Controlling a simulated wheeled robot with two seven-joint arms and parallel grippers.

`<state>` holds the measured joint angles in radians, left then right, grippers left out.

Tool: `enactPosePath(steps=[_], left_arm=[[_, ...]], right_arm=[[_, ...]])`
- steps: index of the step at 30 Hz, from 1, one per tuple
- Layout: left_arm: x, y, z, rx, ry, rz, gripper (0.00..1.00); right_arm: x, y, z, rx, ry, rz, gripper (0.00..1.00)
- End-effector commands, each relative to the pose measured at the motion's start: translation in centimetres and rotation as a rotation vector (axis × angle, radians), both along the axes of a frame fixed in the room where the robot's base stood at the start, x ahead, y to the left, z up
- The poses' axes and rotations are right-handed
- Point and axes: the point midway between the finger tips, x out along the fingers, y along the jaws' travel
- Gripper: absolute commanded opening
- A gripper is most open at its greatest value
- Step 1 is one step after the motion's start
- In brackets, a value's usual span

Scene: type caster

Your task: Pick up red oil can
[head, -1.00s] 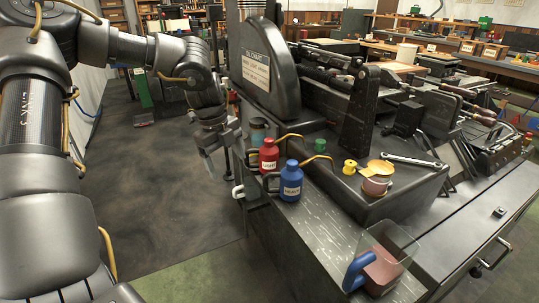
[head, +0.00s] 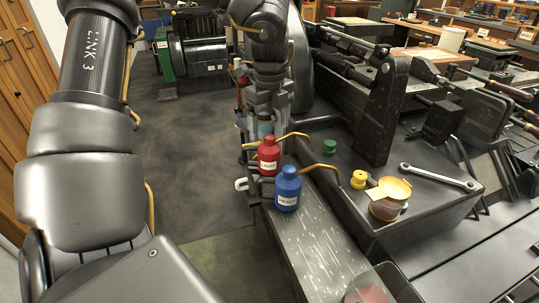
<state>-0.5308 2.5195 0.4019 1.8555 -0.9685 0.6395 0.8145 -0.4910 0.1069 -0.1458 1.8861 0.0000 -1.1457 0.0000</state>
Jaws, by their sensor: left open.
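The red oil can (head: 268,158), with a white label and a yellow spout pointing right, stands upright on the dark machine ledge in the head view. A blue oil can (head: 288,190) stands just in front of it, to the right. A teal can (head: 265,129) shows partly behind the red one. My left gripper (head: 258,135) hangs down from above, behind the red can; it is open, and its fingertips are partly hidden by the cans. Whether it touches the red can I cannot tell. My right gripper is out of view.
A clear jug (head: 372,287) stands at the front. Open floor lies left of the ledge.

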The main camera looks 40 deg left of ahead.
Motion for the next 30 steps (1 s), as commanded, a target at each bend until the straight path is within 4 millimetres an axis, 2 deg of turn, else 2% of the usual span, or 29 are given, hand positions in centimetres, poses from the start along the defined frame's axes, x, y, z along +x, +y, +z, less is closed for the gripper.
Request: enactPosePath(steps=[1, 6, 14, 24, 30], left_arm=[[-0.1, 0.0, -1.1, -0.002, 0.003, 0.0, 0.81], [0.0, 0.0, -3.3, -0.002, 0.002, 0.0, 0.81], [-0.1, 0.0, -4.1, -0.001, 0.001, 0.001, 0.81], [-0.5, 0.3, -8.5, -0.001, 0.001, 0.001, 0.81], [-0.5, 0.3, -9.0, -0.001, -0.001, 0.001, 0.81]], right_arm=[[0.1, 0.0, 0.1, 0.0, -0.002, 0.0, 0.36], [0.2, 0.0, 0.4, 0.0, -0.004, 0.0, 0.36], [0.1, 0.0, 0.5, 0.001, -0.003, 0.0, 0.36], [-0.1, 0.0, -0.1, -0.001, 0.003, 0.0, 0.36], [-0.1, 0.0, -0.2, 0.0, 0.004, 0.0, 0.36]])
